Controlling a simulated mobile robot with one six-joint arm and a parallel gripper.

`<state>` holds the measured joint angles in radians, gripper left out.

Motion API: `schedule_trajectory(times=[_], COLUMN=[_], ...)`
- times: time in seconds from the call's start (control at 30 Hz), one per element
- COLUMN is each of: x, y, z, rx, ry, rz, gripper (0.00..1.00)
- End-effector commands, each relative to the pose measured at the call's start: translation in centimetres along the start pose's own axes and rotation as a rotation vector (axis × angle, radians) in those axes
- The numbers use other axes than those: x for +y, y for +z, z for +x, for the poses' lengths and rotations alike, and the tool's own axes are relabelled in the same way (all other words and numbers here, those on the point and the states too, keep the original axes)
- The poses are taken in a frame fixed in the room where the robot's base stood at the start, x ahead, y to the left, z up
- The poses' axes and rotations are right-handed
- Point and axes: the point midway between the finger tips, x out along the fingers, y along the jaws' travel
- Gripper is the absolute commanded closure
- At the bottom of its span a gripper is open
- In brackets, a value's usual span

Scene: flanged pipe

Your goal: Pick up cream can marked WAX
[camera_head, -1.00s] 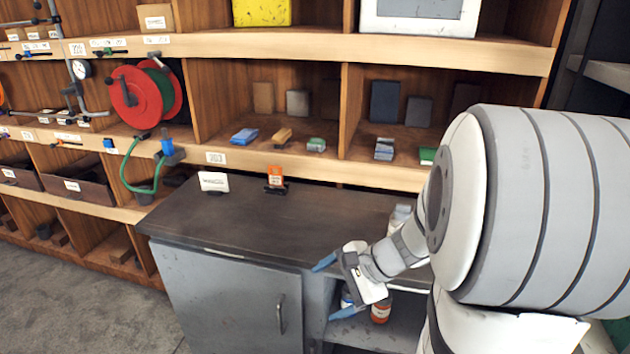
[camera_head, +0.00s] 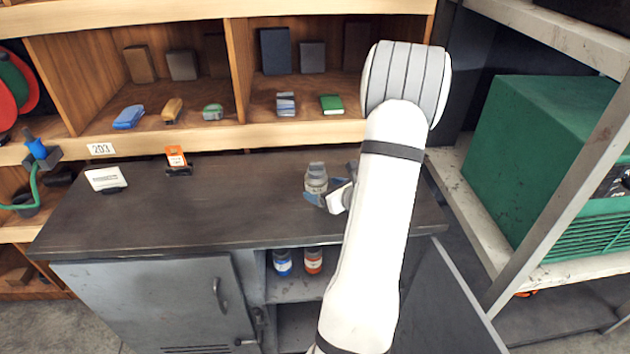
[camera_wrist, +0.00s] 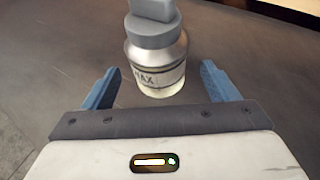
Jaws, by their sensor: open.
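The can marked WAX (camera_wrist: 157,62) stands upright just ahead of my gripper in the wrist view. It has a grey cap, a pale body and a label reading "AX" at its visible edge. In the head view the same can (camera_head: 316,178) stands on the dark cabinet top (camera_head: 220,205). My gripper (camera_wrist: 158,88) is open, one blue finger on each side of the can's lower part, with nothing gripped. In the head view my gripper (camera_head: 330,197) is beside the can, partly hidden by my arm.
A blue-labelled jar (camera_head: 282,263) and an orange-labelled jar (camera_head: 313,261) stand in the open cabinet compartment below. An orange card (camera_head: 176,156) and a white card (camera_head: 106,179) stand on the top's left. A green machine (camera_head: 535,150) sits on the right shelf.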

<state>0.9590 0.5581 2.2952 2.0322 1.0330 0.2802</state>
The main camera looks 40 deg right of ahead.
Motion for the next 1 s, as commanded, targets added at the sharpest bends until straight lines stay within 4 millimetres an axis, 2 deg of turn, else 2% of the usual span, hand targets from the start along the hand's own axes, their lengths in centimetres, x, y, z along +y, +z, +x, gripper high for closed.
schedule_trajectory(times=[0.23,0.57,1.0], x=[0.2,0.3,0.3], y=[0.3,0.2,0.3], z=[3.5,4.3,4.3], rx=[0.001,0.0,0.0], ry=[0.009,0.009,0.01], rz=[-0.003,-0.005,-0.005], gripper=[0.19,0.19,0.55])
